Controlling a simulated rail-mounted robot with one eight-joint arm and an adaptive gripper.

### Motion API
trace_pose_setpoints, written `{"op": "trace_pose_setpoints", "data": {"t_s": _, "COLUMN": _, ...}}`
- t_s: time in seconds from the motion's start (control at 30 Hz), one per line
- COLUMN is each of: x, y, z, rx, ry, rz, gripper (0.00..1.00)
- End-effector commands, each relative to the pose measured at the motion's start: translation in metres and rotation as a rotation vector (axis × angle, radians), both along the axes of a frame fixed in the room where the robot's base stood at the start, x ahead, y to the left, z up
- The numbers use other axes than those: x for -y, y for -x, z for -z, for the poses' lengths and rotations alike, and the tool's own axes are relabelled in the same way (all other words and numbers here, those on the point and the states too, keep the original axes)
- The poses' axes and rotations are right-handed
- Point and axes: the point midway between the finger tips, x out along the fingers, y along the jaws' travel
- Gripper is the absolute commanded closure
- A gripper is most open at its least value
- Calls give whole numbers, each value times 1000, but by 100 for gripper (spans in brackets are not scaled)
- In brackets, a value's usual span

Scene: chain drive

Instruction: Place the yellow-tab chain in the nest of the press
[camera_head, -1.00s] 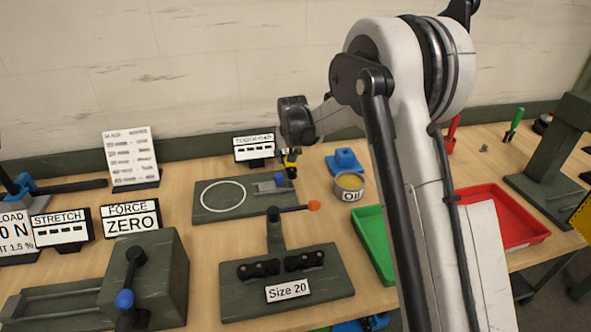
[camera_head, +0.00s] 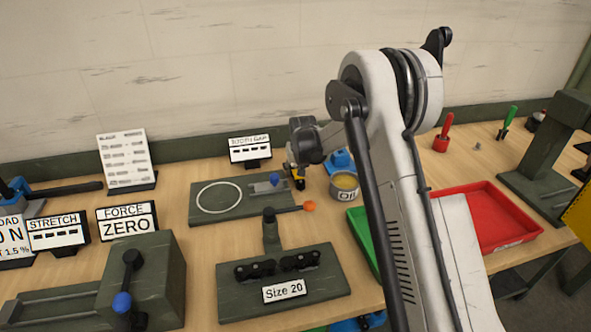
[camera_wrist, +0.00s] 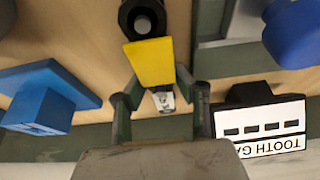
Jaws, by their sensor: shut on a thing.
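My gripper (camera_wrist: 158,98) is shut on a piece with a yellow tab, seen from above in the wrist view; I take it as the yellow-tab chain (camera_wrist: 150,62). A black round part and a small silver piece show beside the tab; most of the chain is hidden. In the head view my gripper (camera_head: 294,172) is at the right end of the green plate with a white circle, small and partly hidden by my arm.
An oil tin (camera_head: 344,187), green tray (camera_head: 361,239) and red tray (camera_head: 500,215) lie right. A dark green column (camera_head: 545,140) stands far right.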

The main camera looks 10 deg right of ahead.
Motion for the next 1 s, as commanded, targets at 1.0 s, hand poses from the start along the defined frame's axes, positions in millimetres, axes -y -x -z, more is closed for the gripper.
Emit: {"op": "trace_pose_setpoints", "data": {"t_s": 1.0, "x": 2, "y": 19, "z": -45, "rx": 0, "ry": 0, "rz": 0, "gripper": 65}}
